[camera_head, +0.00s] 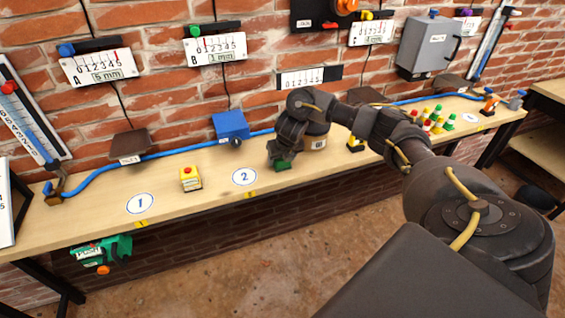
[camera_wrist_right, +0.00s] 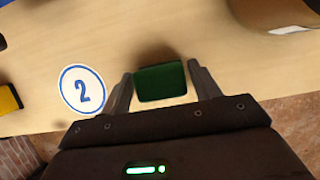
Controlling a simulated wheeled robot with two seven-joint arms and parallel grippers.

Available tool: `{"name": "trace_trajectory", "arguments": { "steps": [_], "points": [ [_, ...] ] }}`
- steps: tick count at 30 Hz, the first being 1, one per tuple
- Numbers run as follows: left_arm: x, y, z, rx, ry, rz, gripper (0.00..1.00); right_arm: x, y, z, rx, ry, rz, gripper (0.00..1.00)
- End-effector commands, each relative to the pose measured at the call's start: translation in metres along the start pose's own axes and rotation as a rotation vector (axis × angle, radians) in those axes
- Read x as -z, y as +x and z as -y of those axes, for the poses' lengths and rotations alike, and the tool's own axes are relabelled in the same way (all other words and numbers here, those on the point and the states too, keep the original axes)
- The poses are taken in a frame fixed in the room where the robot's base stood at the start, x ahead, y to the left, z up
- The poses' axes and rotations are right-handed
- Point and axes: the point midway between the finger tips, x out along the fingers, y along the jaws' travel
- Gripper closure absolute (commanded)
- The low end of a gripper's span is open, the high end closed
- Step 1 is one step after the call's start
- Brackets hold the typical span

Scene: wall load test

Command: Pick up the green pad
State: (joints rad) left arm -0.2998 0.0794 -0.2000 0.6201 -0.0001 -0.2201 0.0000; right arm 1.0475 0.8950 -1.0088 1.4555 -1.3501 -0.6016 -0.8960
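The green pad (camera_wrist_right: 160,83) is a small dark green block on the wooden bench, to the right of the circle marked 2. In the right wrist view it sits between the two fingers of my right gripper (camera_wrist_right: 162,88), and a narrow gap seems to show at the right finger. In the head view the pad (camera_head: 282,166) shows just below my right gripper (camera_head: 279,155), partly covered by it. The right gripper points down and its fingers are apart. I cannot tell whether the fingers touch the pad. My left gripper is not in view.
A yellow box with a red button (camera_head: 190,178) stands between the circles 1 (camera_head: 140,204) and 2 (camera_head: 245,176). A dark cylinder (camera_head: 316,138) stands close right of my gripper. A blue block (camera_head: 230,125) is behind, near a blue hose. Several coloured pieces (camera_head: 440,120) stand farther right.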

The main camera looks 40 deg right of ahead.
Motion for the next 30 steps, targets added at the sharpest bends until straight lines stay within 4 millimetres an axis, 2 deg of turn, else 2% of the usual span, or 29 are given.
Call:
{"name": "trace_trajectory", "arguments": {
  "steps": [1, 8, 16, 20, 24, 27, 30],
  "points": [
    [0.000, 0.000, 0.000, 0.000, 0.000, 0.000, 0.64, 0.000, 0.000, 0.000, 0.000, 0.000, 0.000, 0.45],
    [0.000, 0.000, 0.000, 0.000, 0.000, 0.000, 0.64, 0.000, 0.000, 0.000, 0.000, 0.000, 0.000, 0.73],
    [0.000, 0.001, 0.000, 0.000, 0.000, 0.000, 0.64, -0.001, -0.002, 0.000, -0.001, 0.000, 0.001, 0.73],
    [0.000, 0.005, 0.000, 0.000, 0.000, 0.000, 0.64, -0.004, -0.009, 0.000, -0.002, 0.000, 0.003, 0.73],
    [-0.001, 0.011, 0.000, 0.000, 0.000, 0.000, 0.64, -0.014, -0.029, 0.000, -0.002, 0.000, 0.007, 0.73],
    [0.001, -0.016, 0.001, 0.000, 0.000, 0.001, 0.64, -0.010, -0.066, -0.006, 0.000, -0.007, 0.006, 0.73],
    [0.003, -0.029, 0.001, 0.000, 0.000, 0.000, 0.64, -0.002, -0.094, -0.015, -0.001, -0.008, 0.007, 0.73]
  ]
}}
